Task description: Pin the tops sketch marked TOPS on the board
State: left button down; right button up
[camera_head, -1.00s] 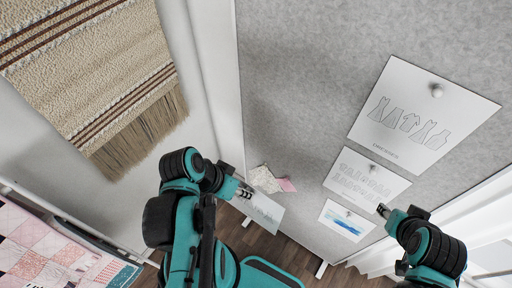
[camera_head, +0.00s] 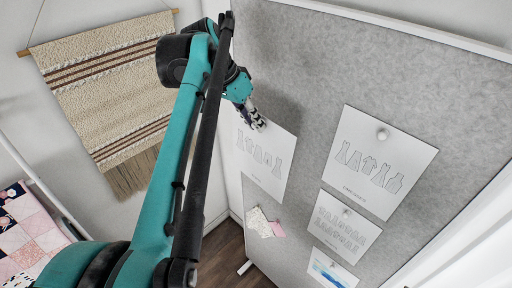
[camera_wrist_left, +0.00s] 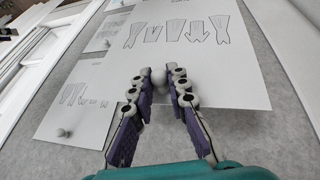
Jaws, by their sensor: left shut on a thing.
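The sketch at my left gripper, taken as the tops sketch (camera_head: 262,160), is a white sheet with a row of outlined garments. Its caption is too small to read. It lies at the left part of the grey board (camera_head: 305,75), seemingly flat along it; contact is hard to tell. My left gripper (camera_head: 256,121) is shut at its upper edge. In the left wrist view the fingers (camera_wrist_left: 160,72) close around a round grey pin head (camera_wrist_left: 160,84) over the sheet (camera_wrist_left: 230,75). My right gripper is out of view.
A large garment sheet (camera_head: 375,190) with its own pin hangs right of it, above a smaller sheet (camera_head: 342,232) and a blue-painted sheet (camera_head: 325,272). Fabric swatches (camera_head: 262,222) hang below. A woven hanging (camera_head: 110,90) is on the left wall. Bare board lies above.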

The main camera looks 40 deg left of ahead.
aim_at(287, 99)
pick_arm(q)
jog(key=shift+w+r, duration=0.1)
jog(key=shift+w, duration=0.1)
jog(key=shift+w+d+p, duration=0.2)
jog(key=shift+w+d, duration=0.05)
jog(key=shift+w, duration=1.9)
jog(key=shift+w+d+p, duration=0.2)
jog(key=shift+w+p, duration=0.05)
jog(key=shift+w, duration=1.95)
jog(key=shift+w+d+p, duration=0.2)
jog(key=shift+w+d, duration=0.05)
jog(key=shift+w, duration=2.25)
jog(key=c, duration=1.4)
grip_release()
